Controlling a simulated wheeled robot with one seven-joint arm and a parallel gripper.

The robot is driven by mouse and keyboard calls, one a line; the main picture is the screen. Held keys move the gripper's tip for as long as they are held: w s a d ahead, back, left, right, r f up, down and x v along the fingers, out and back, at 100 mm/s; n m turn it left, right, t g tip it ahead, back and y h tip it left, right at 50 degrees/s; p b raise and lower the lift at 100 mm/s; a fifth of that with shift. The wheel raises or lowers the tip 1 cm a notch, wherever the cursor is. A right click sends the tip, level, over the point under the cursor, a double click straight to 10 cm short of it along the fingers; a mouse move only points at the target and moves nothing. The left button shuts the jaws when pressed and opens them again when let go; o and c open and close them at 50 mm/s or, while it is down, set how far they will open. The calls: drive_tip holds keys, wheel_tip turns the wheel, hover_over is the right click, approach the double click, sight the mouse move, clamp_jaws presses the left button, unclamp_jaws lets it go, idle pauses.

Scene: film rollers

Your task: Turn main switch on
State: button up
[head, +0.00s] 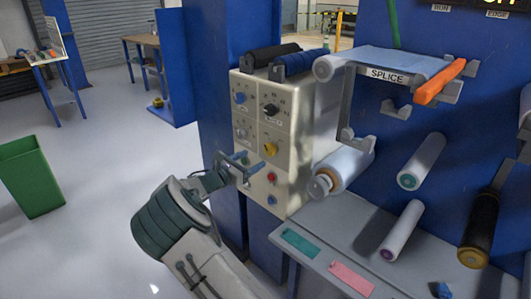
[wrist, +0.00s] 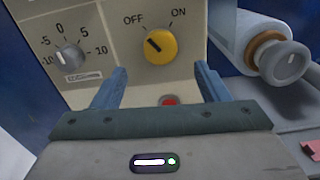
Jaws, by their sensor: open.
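The main switch is a yellow rotary knob (wrist: 160,46) on the beige control panel, with OFF printed at upper left and ON at upper right. Its dark pointer mark leans up and left, toward OFF. The knob also shows in the head view (head: 270,149). My gripper (wrist: 163,80) is open, its two blue fingers spread below and to either side of the knob in the wrist view, with nothing between them. In the head view my gripper (head: 240,166) is just in front of the panel, left of and below the knob. I cannot tell whether it touches the panel.
A grey dial (wrist: 68,58) with a numbered scale is left of the knob. A red button (wrist: 170,100) is below it. A white film roller (head: 342,170) juts out right of the panel. A grey shelf (head: 330,238) is below right. Open floor lies left.

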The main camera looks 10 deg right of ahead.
sight(267, 151)
drive_tip(key=x, duration=0.7)
drive_tip(key=shift+w+d, duration=0.2)
drive_tip(key=shift+d, duration=0.05)
drive_tip(key=c, duration=1)
